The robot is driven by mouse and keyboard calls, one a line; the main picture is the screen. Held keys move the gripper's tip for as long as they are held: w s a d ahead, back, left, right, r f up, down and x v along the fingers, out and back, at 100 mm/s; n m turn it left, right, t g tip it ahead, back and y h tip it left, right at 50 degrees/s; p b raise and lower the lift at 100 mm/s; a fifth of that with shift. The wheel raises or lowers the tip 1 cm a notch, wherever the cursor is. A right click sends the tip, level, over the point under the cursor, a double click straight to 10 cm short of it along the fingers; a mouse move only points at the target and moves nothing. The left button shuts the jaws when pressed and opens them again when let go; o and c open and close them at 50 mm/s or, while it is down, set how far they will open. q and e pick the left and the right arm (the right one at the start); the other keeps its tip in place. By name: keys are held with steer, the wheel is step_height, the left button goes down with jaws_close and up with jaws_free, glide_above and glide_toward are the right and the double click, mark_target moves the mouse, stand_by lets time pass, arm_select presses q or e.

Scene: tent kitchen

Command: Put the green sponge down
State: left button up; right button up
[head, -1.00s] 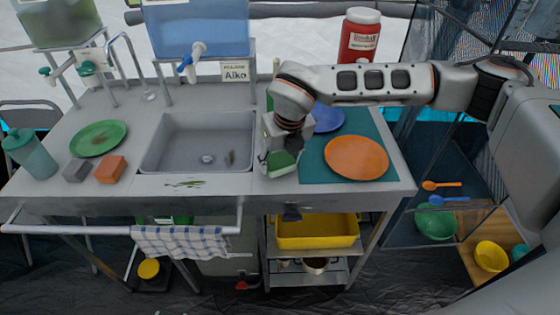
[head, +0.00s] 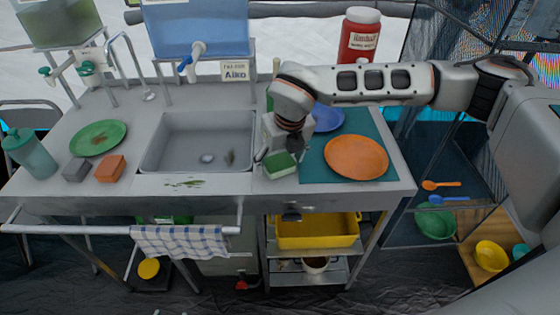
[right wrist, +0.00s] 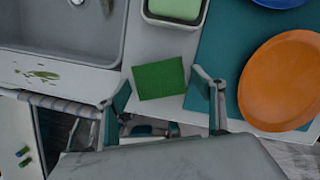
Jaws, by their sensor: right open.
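The green sponge (head: 281,165) lies on the grey counter, in the strip between the sink and the teal mat. It also shows flat and whole in the right wrist view (right wrist: 160,78). My right gripper (head: 282,154) is low over the counter at the sponge. In the right wrist view its two fingers (right wrist: 161,92) stand apart on either side of the sponge, with visible gaps, so it is open and holds nothing. My left gripper is in neither view.
The sink (head: 200,140) is to the left. The teal mat (head: 317,172) with an orange plate (head: 356,157) and a blue plate (head: 328,119) is to the right. A green-filled container (right wrist: 175,10) stands behind the sponge. Orange (head: 110,168) and grey (head: 77,170) blocks lie farther left.

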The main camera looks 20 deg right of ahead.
steer(key=v, duration=1.1)
steer(key=shift+r, duration=0.25)
